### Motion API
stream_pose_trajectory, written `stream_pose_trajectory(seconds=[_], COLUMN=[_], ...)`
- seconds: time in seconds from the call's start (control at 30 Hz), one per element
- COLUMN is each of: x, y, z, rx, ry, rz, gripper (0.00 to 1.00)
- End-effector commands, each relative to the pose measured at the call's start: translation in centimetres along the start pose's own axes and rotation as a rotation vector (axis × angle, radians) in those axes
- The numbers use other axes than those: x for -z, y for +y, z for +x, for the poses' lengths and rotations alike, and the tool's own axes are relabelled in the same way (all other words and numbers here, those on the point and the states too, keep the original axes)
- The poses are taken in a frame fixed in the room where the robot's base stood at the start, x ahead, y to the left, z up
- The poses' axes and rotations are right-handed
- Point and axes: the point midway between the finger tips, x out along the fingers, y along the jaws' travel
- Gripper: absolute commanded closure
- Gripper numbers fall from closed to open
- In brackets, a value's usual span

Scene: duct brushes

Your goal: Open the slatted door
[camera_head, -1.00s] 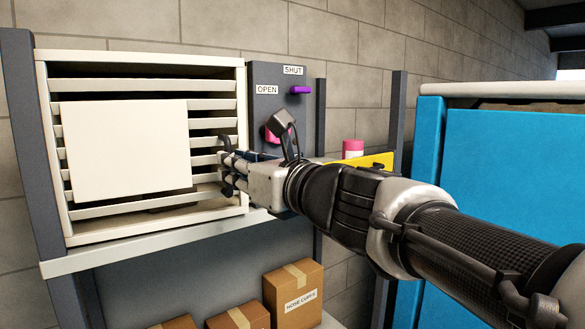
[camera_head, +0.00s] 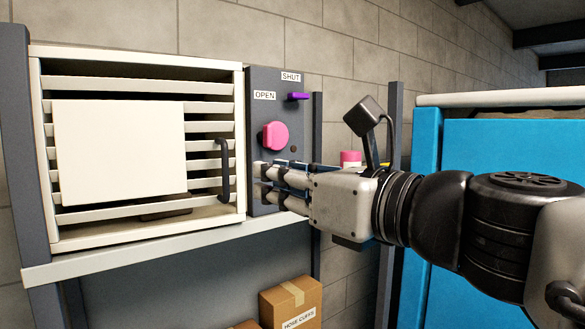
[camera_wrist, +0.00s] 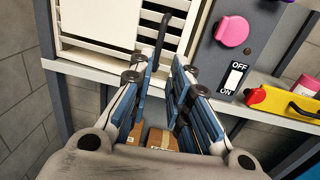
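The slatted door (camera_head: 210,125) is a white louvred front in a cream box, with a plain white panel (camera_head: 118,150) over its slats. It looks closed in its frame. Its dark upright bar handle (camera_head: 224,170) is on the right side. The handle also shows in the wrist view (camera_wrist: 160,42), beyond the fingertips. My gripper (camera_head: 262,181) is to the right of the handle, in front of the grey control panel, apart from the handle. In the wrist view my gripper (camera_wrist: 160,78) has its fingers spread with nothing held between them.
The grey panel (camera_head: 262,218) carries a pink knob (camera_head: 275,136), a purple lever (camera_head: 298,96) and an ON/OFF switch (camera_wrist: 234,77). A yellow object (camera_wrist: 282,102) and a pink-topped can (camera_head: 350,158) are to the right. A shelf edge (camera_head: 140,250) runs below. A blue cabinet (camera_head: 510,150) stands right.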

Motion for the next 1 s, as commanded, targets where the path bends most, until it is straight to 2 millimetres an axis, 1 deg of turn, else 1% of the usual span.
stream_pose_trajectory(seconds=[0.03, 0.1, 0.3, 0.5, 0.6, 0.7, 0.8, 1.0], x=[0.0, 0.0, 0.1, 0.1, 0.0, 0.1, 0.0, 0.0], y=[0.2, 0.2, 0.1, 0.1, 0.0, 0.0, 0.0, 0.0], z=[1.4, 3.0, 7.4, 11.1, 12.3, 13.1, 13.5, 13.5], rx=[-0.008, -0.007, -0.005, -0.003, -0.001, -0.001, 0.0, 0.001], ry=[0.003, 0.004, 0.003, 0.003, 0.002, 0.001, 0.001, 0.0], rz=[0.004, 0.002, 0.001, 0.002, -0.001, 0.0, 0.0, 0.0], gripper=[0.82, 0.82, 0.82, 0.82, 0.82, 0.82, 0.82, 0.82])
